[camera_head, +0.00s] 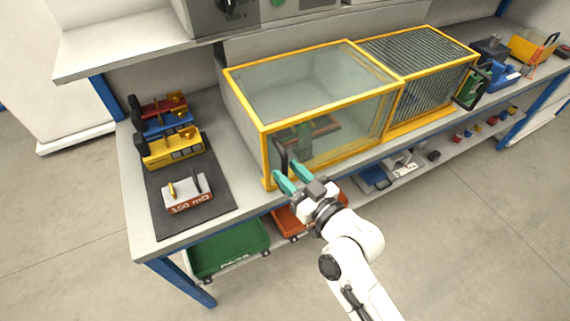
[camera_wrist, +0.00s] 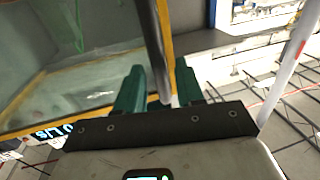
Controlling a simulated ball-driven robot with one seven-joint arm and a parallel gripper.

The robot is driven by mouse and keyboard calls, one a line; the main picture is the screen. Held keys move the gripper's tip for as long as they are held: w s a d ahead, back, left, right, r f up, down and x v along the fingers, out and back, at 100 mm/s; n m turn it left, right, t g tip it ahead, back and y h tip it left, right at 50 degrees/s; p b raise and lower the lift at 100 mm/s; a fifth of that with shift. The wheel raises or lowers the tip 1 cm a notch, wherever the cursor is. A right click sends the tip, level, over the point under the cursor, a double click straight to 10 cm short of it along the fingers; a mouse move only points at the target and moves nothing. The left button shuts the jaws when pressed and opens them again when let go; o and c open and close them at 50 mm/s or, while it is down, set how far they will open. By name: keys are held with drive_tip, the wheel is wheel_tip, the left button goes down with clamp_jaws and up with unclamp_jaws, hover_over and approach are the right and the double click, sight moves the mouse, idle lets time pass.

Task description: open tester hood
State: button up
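The tester hood (camera_head: 320,85) is a clear-panelled box with a yellow frame on the bench, and its front panel looks closed. A dark upright handle (camera_head: 279,153) is on its front at the left edge. My gripper (camera_head: 285,169) is at this handle, with its two teal fingers apart. In the wrist view the handle bar (camera_wrist: 152,40) runs down between the fingertips of my gripper (camera_wrist: 159,66), with a gap showing on its left. Whether a finger touches the bar on the right is unclear.
A dark mat (camera_head: 215,195) left of the hood holds a labelled 150 mΩ block (camera_head: 187,204) and several coloured devices. A ribbed yellow-framed section (camera_head: 420,62) adjoins on the right. A green bin (camera_head: 228,250) stands under the bench. An upper shelf (camera_head: 135,45) overhangs the back.

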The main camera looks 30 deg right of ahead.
drive_tip(key=shift+w+a, duration=0.2)
drive_tip(key=shift+w, duration=0.9)
drive_tip(key=shift+c, duration=0.4)
clamp_jaws()
